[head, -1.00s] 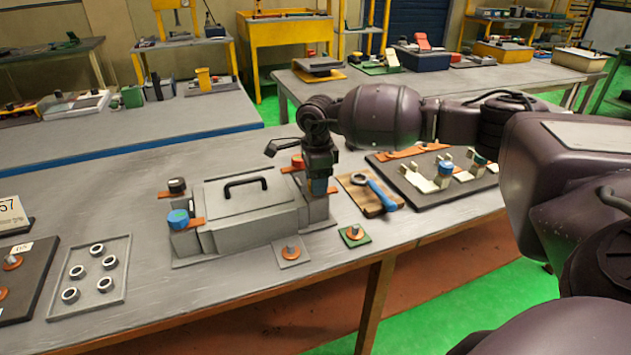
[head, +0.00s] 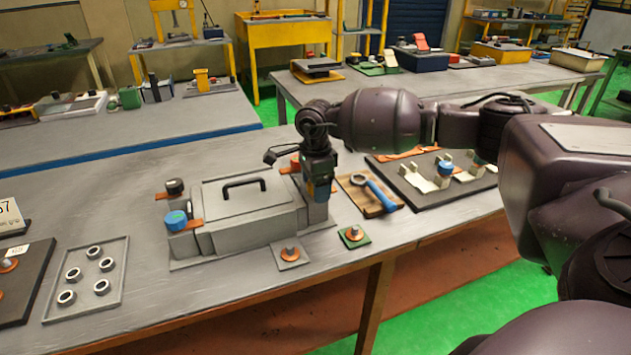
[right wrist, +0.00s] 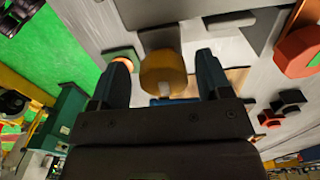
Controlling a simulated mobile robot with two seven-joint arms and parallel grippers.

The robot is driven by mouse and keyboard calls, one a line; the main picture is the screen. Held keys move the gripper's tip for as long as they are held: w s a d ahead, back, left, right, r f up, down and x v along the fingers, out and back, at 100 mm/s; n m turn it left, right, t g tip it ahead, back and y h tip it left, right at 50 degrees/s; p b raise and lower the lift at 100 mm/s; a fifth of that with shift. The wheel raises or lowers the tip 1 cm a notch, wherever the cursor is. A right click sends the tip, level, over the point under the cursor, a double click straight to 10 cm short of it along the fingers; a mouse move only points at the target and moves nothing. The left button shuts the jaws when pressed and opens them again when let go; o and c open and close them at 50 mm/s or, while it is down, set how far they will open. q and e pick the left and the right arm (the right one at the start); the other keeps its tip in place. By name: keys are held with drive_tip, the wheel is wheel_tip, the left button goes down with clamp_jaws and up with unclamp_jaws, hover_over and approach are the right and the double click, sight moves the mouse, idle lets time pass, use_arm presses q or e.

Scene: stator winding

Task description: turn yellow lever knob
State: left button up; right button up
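The yellow lever knob (right wrist: 163,73) shows in the right wrist view between the two fingers of my right gripper (right wrist: 163,78). Narrow gaps show between the knob and both fingers, so the gripper is open around it. In the head view my right gripper (head: 319,192) points down at the right end of the grey fixture (head: 250,222) and hides the yellow knob. My left gripper is not in view.
The fixture has a black handle (head: 245,185), a blue knob (head: 175,219) and a black knob (head: 174,187). A red knob (right wrist: 299,52) is near the gripper. A blue-handled wrench (head: 383,195) lies on a wooden board at right. A tray of rings (head: 118,243) is at left.

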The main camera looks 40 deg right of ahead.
drive_tip(key=shift+w+r, duration=0.15)
drive_tip(key=shift+r, duration=0.55)
wheel_tip(320, 180, up, 10)
drive_tip(key=shift+a+f, duration=0.1)
drive_tip(key=shift+f, duration=0.05)
idle(0.4)
